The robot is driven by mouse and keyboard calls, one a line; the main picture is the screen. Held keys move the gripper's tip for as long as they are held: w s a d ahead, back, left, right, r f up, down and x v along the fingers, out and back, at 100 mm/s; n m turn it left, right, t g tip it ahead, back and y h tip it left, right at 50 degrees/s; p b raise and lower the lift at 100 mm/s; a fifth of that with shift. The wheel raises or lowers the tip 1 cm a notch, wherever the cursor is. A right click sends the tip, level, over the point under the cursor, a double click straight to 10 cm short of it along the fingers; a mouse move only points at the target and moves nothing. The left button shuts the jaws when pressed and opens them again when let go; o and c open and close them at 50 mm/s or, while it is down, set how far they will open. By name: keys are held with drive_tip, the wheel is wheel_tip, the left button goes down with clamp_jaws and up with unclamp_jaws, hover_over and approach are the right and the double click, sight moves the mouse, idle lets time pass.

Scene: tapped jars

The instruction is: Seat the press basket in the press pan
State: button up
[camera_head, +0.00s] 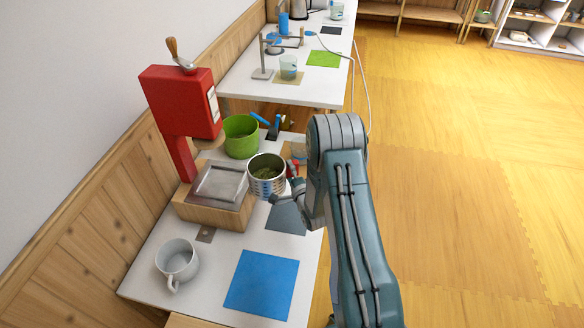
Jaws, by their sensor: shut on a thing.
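The press basket (266,188) is a silver, perforated metal cylinder with green bits inside. It is upright, just right of the press pan, and it seems to be held above the table. The press pan (216,187) is a shallow, square metal tray on a wooden block, under the red press (182,104). No thing shows in the pan. My gripper (287,182) is at the right side of the basket and is shut on it. My arm and the basket partly hide the fingers.
A green pot (241,136) stands behind the basket. A white mug (176,260) and a blue mat (261,284) are at the front of the table. A grey mat (287,217) lies below my gripper. A second table (240,80) behind holds glassware and a stand.

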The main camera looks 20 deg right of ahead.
sight(264, 163)
drive_tip(key=shift+w+d, duration=0.35)
drive_tip(key=shift+a+r, duration=0.1)
drive_tip(key=shift+a, duration=0.5)
drive_tip(key=shift+d, duration=0.4)
drive_tip(key=shift+w+d, duration=0.2)
drive_tip(key=shift+w+a, duration=0.25)
drive_tip(key=shift+a, duration=0.35)
drive_tip(key=shift+w+a, duration=0.25)
drive_tip(key=shift+a, duration=0.35)
drive_tip(key=shift+w+a, duration=0.25)
drive_tip(key=shift+a, duration=0.35)
drive_tip(key=shift+w+a, duration=0.65)
drive_tip(key=shift+w, duration=0.1)
drive_tip(key=shift+w+a, duration=0.3)
drive_tip(key=shift+a, duration=0.3)
drive_tip(key=shift+w+a, duration=0.3)
drive_tip(key=shift+a, duration=0.3)
drive_tip(key=shift+w+a, duration=0.9)
drive_tip(key=shift+a, duration=0.4)
drive_tip(key=shift+w+a, duration=0.85)
drive_tip(key=shift+a, duration=0.45)
drive_tip(key=shift+w+a, duration=0.9)
drive_tip(key=shift+a, duration=0.4)
